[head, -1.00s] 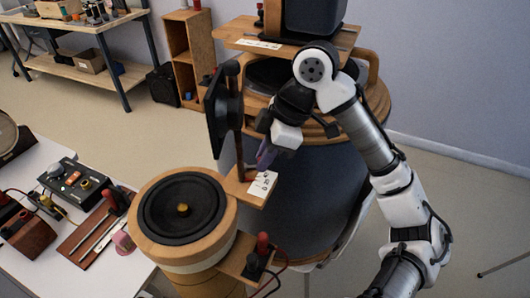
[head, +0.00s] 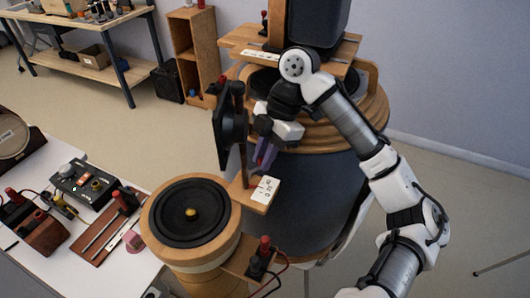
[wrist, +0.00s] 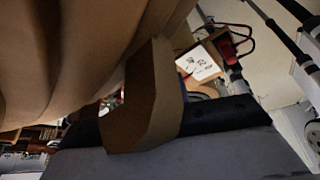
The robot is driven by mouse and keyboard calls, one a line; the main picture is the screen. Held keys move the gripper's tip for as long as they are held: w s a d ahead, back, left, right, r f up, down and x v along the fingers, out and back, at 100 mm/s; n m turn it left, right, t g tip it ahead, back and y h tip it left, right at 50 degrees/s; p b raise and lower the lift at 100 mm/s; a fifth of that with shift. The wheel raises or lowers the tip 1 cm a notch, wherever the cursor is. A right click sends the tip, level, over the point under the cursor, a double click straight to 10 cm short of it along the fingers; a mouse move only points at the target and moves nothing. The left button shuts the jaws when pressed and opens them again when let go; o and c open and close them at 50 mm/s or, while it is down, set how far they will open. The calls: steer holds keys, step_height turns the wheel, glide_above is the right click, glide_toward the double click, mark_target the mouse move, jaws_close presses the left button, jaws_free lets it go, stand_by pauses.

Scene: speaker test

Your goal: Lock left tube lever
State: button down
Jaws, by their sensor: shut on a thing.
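My gripper (head: 264,153) is in the head view, its purple fingers pointing down in front of the large blue-grey drum (head: 320,195), below its wooden rings. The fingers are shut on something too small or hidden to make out. Just left of them stand a thin upright post and a black panel (head: 228,125). A red-topped lever (head: 264,245) sits on a wooden bracket beside the left tube (head: 190,212), which carries a black speaker cone. Another red tip (head: 222,80) shows by the panel's top.
A labelled wooden plate (head: 265,190) lies below my gripper and also shows in the wrist view (wrist: 198,62). A brown wooden piece (wrist: 148,100) stands close to the wrist camera. A white bench (head: 90,265) with tools is at left.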

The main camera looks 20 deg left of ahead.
stand_by(0.3)
steer(key=c, duration=1.4)
jaws_free()
steer(key=shift+o, duration=0.2)
steer(key=v, duration=1.4)
steer(key=shift+b, duration=0.4)
steer(key=shift+a, duration=0.1)
steer(key=shift+c, duration=0.5)
